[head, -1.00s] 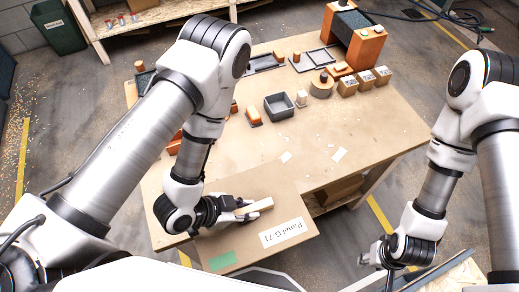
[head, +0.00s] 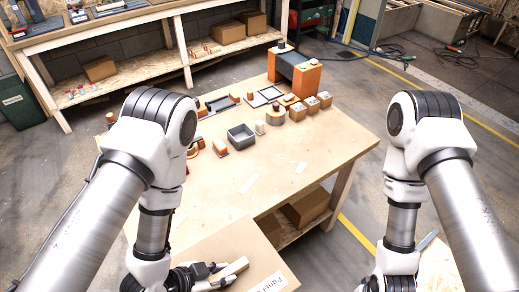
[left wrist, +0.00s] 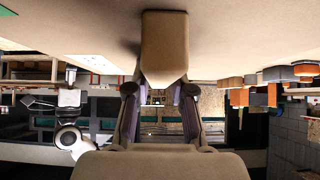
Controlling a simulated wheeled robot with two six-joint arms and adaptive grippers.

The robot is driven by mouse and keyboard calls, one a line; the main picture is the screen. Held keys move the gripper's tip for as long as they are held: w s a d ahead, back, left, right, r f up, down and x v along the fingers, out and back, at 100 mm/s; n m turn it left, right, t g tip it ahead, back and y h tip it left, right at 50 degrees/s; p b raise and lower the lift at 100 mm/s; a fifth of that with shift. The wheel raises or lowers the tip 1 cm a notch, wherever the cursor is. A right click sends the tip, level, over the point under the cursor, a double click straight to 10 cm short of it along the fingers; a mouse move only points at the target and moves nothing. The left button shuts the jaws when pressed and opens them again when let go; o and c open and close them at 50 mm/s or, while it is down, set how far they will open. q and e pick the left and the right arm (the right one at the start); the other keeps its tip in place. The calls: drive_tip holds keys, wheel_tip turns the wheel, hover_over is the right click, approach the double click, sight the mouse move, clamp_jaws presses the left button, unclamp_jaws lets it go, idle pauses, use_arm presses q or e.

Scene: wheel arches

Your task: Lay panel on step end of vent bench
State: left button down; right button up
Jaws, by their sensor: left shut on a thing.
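The panel (head: 215,244) is a flat tan board at the bottom of the head view, over the near edge of the wooden table. Part of its printed label (head: 275,283) shows; its near part is cut off by the frame. My left gripper (head: 215,275) is shut on the pale wooden handle (head: 234,268) on the panel. In the left wrist view, which is upside down, the handle (left wrist: 164,45) sits between the two fingers. I cannot tell whether the panel touches the table. My right arm is at the right, its gripper mostly cut off. I cannot make out the vent bench.
The wooden table (head: 320,155) holds a grey tray (head: 242,136), small boxes and an orange-and-black block (head: 298,72) at its far end. A shelf bench (head: 110,48) stands behind. Cartons (head: 305,207) lie under the table.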

sight(224, 249)
use_arm(q)
drive_tip(key=w, duration=0.2)
drive_tip(key=w+r+b, duration=0.1)
drive_tip(key=w, duration=0.2)
drive_tip(key=w+r+b, duration=0.1)
drive_tip(key=w, duration=0.1)
drive_tip(key=shift+w+a, duration=0.25)
drive_tip(key=w+a+r+n+t+y+b, duration=0.1)
drive_tip(key=w+a+n+t+y+b, duration=0.1)
drive_tip(key=w+a+n+t+y, duration=0.2)
drive_tip(key=w+a+n+y, duration=0.3)
drive_tip(key=w+a+n, duration=0.3)
drive_tip(key=w+n, duration=0.1)
drive_tip(key=shift+w+a+r, duration=0.15)
drive_tip(key=shift+w+a, duration=0.05)
drive_tip(key=shift+w, duration=0.1)
